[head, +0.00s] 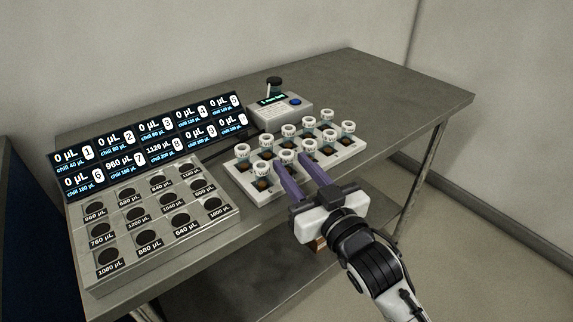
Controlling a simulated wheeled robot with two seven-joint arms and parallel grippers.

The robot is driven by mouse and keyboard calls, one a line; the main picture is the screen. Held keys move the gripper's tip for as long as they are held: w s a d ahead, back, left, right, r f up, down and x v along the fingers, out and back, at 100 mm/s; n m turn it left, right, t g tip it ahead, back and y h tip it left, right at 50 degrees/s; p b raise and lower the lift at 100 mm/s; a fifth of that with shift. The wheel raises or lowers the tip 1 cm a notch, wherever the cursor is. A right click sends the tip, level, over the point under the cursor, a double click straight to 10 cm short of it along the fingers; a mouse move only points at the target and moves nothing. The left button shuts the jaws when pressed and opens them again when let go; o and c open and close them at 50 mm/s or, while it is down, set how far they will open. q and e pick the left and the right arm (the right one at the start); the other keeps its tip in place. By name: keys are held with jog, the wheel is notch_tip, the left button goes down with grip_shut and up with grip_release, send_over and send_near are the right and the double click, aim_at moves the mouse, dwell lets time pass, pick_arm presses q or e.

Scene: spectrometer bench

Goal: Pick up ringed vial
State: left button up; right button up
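My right gripper (293,162) reaches in from the lower right with two purple fingers. The fingers are apart, with their tips at the front edge of the white vial rack (353,150). The rack holds several small vials with white labelled caps and dark amber contents. A front vial (285,156) is close to the fingertips, and another vial (304,146) stands just behind the right finger. I cannot tell which vial is the ringed one, nor whether a finger touches a vial. My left gripper is out of view.
A metal block (165,262) with several labelled round wells is at the left. Behind it stands a bank of display panels (150,140). A grey instrument (283,109) with a blue button and black-topped piece is behind the rack. The bench's (400,85) right side is clear.

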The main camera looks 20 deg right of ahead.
aim_at(289, 164)
jog(key=w, duration=0.3)
jog(key=shift+w+a+f, duration=0.2)
jog(key=shift+w+a, duration=0.1)
jog(key=shift+a, duration=0.05)
jog(key=c, duration=0.8)
